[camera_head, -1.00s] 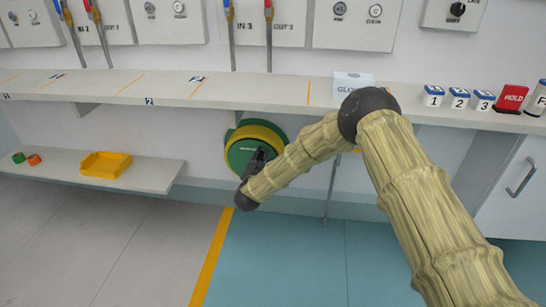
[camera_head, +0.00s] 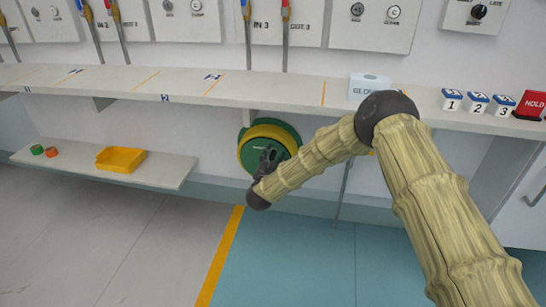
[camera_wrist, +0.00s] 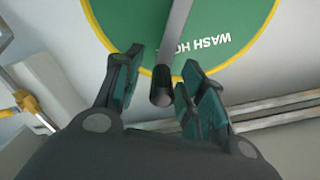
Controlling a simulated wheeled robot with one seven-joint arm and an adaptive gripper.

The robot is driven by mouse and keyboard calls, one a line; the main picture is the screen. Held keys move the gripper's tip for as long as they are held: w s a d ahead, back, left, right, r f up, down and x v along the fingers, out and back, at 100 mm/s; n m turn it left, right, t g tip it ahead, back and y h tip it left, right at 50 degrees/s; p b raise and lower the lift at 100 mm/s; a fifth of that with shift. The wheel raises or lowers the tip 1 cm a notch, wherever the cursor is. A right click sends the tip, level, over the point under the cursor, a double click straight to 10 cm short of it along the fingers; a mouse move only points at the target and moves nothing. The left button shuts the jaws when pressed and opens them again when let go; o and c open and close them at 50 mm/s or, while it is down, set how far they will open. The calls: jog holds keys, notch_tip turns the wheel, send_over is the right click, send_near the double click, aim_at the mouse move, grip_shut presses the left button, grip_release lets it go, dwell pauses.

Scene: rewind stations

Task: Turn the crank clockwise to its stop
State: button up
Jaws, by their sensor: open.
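A round green hose reel (camera_head: 285,134) with a yellow rim is on the wall below the long shelf; in the wrist view its green face (camera_wrist: 225,22) carries the partly cut-off words "WASH HO". A grey crank rod (camera_wrist: 177,40) crosses that face and ends in a dark round tip (camera_wrist: 162,90). My gripper (camera_head: 267,160) is in front of the reel's lower middle. In the wrist view my gripper (camera_wrist: 160,72) is open, with one finger on each side of the rod. I cannot tell whether a finger touches it. In the head view the gripper hides the crank.
The long shelf (camera_head: 200,88) runs above the reel and holds a glove box (camera_head: 369,87), numbered blocks and a red HOLD block (camera_head: 530,106). A low shelf (camera_head: 165,172) with a yellow tray (camera_head: 120,159) is at left. The floor below the reel is clear.

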jog(key=s+a, duration=0.1)
jog(key=s, duration=1)
jog(key=shift+s+a, duration=0.15)
jog(key=shift+s, duration=0.25)
